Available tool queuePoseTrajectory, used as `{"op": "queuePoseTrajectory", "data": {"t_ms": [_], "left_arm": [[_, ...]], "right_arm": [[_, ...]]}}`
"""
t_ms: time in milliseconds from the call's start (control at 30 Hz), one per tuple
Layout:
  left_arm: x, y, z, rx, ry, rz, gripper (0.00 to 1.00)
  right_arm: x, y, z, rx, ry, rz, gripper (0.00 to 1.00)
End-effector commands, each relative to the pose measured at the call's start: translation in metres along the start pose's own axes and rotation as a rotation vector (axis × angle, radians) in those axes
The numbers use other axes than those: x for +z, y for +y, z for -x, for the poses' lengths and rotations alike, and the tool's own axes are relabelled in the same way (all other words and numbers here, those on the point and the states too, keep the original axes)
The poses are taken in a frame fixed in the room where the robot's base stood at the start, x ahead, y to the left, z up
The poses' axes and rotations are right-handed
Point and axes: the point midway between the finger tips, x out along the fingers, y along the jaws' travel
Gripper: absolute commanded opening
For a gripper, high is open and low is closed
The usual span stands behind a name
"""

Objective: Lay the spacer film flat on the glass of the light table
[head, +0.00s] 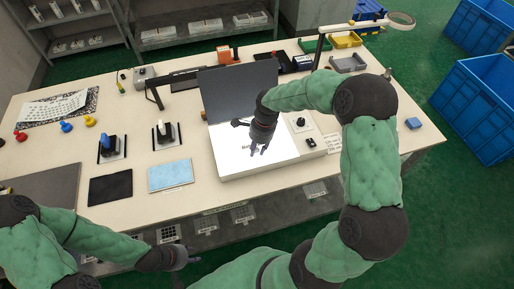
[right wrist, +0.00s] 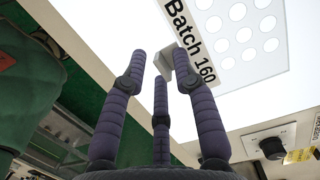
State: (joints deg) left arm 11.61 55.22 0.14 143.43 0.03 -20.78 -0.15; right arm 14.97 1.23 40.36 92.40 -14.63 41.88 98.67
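The light table (head: 222,160) has a glowing white glass and a dark raised lid behind it. A pale film (right wrist: 240,30) marked "Batch 160", with rows of round spots, lies over the bright glass in the right wrist view; it looks flat. It is probably the spacer film. A small grey tab (right wrist: 186,66) shows at its near edge, close to the fingers. My right gripper (head: 260,150) points down over the front of the glass; its three fingers (right wrist: 162,75) are apart, with nothing clearly pinched. My left gripper (head: 188,257) hangs in front of the table edge, its fingers too small to judge.
Left of the light table are two stands with a blue (head: 107,143) and a white (head: 160,130) handle, a black cloth (head: 110,187) and a light blue cloth (head: 170,175). Blue crates (head: 472,92) stand at right.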

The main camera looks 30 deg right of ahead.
Motion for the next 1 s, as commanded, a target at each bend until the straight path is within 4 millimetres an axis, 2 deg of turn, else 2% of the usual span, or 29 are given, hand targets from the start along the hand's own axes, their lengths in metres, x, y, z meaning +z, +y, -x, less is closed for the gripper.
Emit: {"op": "queuePoseTrajectory", "data": {"t_ms": [333, 467, 1000], "left_arm": [[0.0, 0.0, 0.0, 0.0, 0.0, 0.0, 0.4], [0.0, 0.0, 0.0, 0.0, 0.0, 0.0, 0.4], [0.0, 0.0, 0.0, 0.0, 0.0, 0.0, 0.4]], "right_arm": [[0.0, 0.0, 0.001, 0.001, 0.001, 0.0, 0.38], [0.0, -0.001, 0.01, -0.002, 0.001, 0.0, 0.38], [0.0, -0.001, 0.104, -0.003, 0.0, 0.0, 0.38]]}}
